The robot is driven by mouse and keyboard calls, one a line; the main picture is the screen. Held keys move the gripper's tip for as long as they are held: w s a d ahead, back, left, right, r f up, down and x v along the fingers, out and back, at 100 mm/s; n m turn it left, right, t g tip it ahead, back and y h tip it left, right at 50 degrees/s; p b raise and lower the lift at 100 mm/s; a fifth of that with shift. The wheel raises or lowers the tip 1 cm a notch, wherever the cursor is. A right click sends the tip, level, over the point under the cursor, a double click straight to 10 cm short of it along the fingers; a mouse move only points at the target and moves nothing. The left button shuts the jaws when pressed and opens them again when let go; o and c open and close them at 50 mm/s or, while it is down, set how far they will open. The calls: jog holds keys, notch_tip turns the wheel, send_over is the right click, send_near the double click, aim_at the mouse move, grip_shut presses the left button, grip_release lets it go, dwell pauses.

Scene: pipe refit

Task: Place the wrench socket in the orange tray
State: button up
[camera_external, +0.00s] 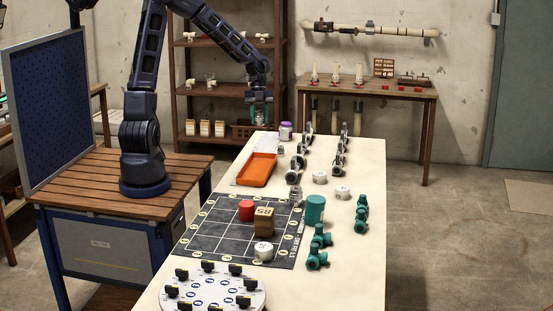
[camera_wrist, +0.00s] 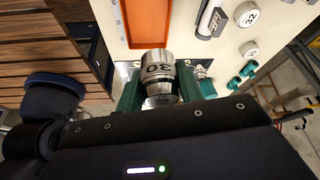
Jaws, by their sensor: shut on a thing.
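A silver metal wrench socket (camera_wrist: 157,70) marked "30" sits between the two green fingers of my gripper (camera_wrist: 160,92), which is shut on it. In the external view my gripper (camera_external: 261,112) hangs above the far end of the long table; the socket is too small to make out there. The orange tray (camera_external: 258,168) lies on the table's far left part, nearer the camera than my gripper. It looks empty. In the wrist view the orange tray (camera_wrist: 149,22) is at the top, beyond the socket and apart from it.
The long table (camera_external: 330,215) holds metal fittings (camera_external: 297,165) right of the tray, white round caps (camera_external: 320,177), green valves (camera_external: 317,257) and a black grid mat (camera_external: 222,215) with blocks.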

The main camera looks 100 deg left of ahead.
aim_at(258, 172)
jog(key=shift+s+a+f, duration=0.15)
jog(key=shift+s+a, duration=0.1)
jog(key=shift+s, duration=0.25)
notch_tip(258, 172, down, 20)
jog(key=shift+r, duration=0.15)
dwell(0.4)
jog(key=o, duration=1.1)
